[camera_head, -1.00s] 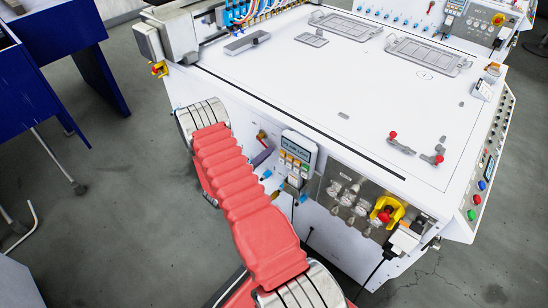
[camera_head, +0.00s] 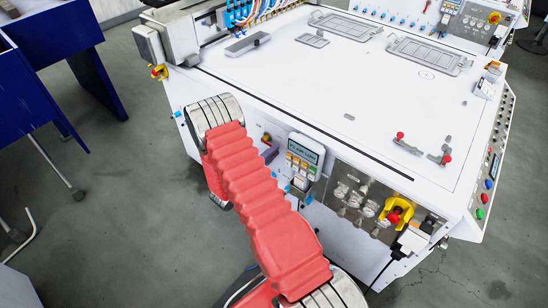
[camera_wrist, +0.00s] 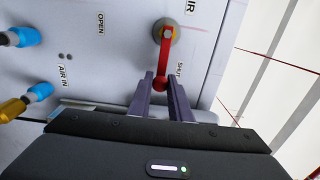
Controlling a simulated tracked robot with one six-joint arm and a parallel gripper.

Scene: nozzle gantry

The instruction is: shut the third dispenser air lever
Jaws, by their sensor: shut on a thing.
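In the wrist view a red air lever (camera_wrist: 165,55) runs from its round grey pivot down to its end between my fingers. My gripper (camera_wrist: 163,84) is shut on the lever's end, with one dark purple finger on each side. The lever points down in the picture, beside the SHUT label (camera_wrist: 179,69). The OPEN label (camera_wrist: 100,24) is off to the left, apart from the lever. In the head view my red-sleeved arm reaches to the machine's side panel and the gripper shows only as a small purple patch. I cannot tell which dispenser this lever belongs to.
Blue fittings (camera_wrist: 24,37) and an AIR IN label (camera_wrist: 64,76) are on the panel's left in the wrist view. In the head view a keypad display (camera_head: 304,150) and a yellow-backed red emergency stop (camera_head: 395,213) lie right of my arm.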

